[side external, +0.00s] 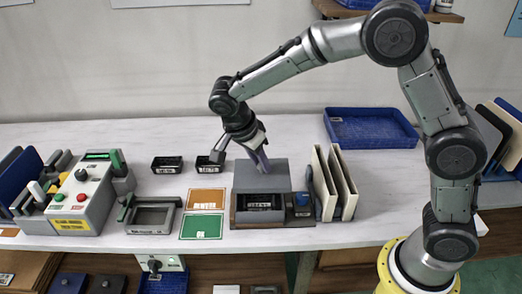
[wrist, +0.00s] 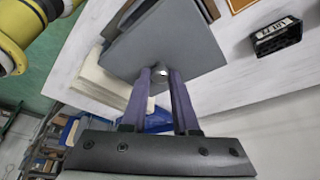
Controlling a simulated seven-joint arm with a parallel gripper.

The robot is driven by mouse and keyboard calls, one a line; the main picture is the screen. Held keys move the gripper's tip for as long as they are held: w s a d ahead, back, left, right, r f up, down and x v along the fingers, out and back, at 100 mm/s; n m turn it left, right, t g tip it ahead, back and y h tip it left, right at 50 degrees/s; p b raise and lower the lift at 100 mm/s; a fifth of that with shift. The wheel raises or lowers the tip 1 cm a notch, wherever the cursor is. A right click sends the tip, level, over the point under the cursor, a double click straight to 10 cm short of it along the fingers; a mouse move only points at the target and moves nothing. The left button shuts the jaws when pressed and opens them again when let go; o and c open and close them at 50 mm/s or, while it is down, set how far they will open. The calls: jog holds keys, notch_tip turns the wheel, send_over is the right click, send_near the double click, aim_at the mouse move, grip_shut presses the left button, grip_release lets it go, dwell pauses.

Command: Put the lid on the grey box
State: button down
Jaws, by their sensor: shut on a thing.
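The lid (side external: 250,178) is a flat grey plate with a small round knob (wrist: 159,71), seen close in the wrist view. My gripper (side external: 264,168) has its purple fingers shut on this knob, and the lid (wrist: 180,35) spans the space beyond the fingertips. In the side view the lid overlaps the rear of the grey box (side external: 262,216). The box's front part shows below the lid, with a dark inside and a labelled dark item. I cannot tell whether lid and box touch. The box is mostly hidden in the wrist view.
Cream panels (side external: 322,185) stand upright close to the right of the box, beside a blue block (side external: 302,199). Orange (side external: 205,198) and green (side external: 201,227) cards lie to the left. Small black bins (side external: 167,165) and a blue tray (side external: 370,128) are behind. A button box (side external: 82,200) stands far left.

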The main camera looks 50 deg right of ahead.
aim_at(255, 177)
jog(key=shift+a+r, duration=0.1)
jog(key=shift+a, duration=0.4)
jog(key=shift+f, duration=3.35)
jog(key=shift+c, duration=1.4)
grip_release()
jog(key=shift+r, duration=3.5)
